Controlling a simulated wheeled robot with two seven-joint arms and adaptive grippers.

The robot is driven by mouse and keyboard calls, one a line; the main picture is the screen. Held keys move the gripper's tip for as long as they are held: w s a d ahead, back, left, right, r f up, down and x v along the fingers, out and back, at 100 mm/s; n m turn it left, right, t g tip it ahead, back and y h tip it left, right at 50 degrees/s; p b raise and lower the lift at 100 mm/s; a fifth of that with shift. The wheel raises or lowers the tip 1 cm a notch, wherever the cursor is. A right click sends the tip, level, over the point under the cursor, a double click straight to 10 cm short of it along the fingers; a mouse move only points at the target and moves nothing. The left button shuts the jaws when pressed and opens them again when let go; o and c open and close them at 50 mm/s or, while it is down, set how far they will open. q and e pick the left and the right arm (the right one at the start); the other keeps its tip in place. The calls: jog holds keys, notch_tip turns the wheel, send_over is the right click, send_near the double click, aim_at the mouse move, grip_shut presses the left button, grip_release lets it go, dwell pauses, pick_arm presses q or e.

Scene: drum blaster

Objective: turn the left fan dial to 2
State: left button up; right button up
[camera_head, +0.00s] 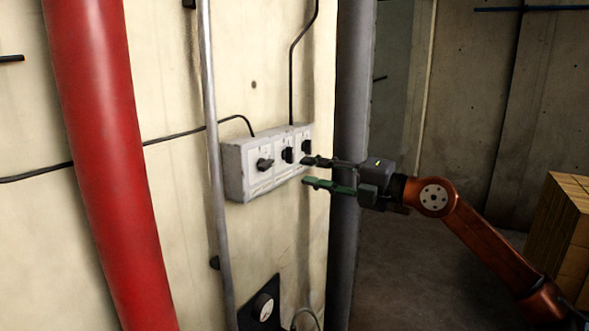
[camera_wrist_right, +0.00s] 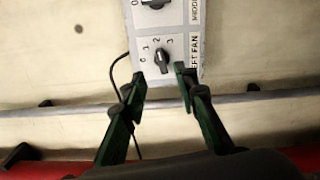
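The left fan dial (camera_wrist_right: 162,60) is a dark knob on a pale panel, marked 0 to 3 and labelled "FT FAN" in the right wrist view. Its upper end lies near the 2; I cannot tell its exact setting. In the head view it appears to be the leftmost knob (camera_head: 264,165) on the grey control box (camera_head: 235,172). My right gripper (camera_head: 308,171) is open and empty, standing off to the right of that knob in the head view. In the right wrist view its fingertips (camera_wrist_right: 159,78) are spread either side below the dial, apparently not touching it. My left gripper is not in view.
Two more knobs (camera_head: 287,155) sit right of it on the box; one also shows at the top of the wrist view (camera_wrist_right: 153,4). A thin grey pipe (camera_head: 212,150) and a thick red pipe (camera_head: 105,150) run left of the box. A dark column (camera_head: 352,90) stands behind my right gripper.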

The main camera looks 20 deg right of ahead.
jog(key=shift+v, duration=0.95)
jog(key=shift+a, duration=0.1)
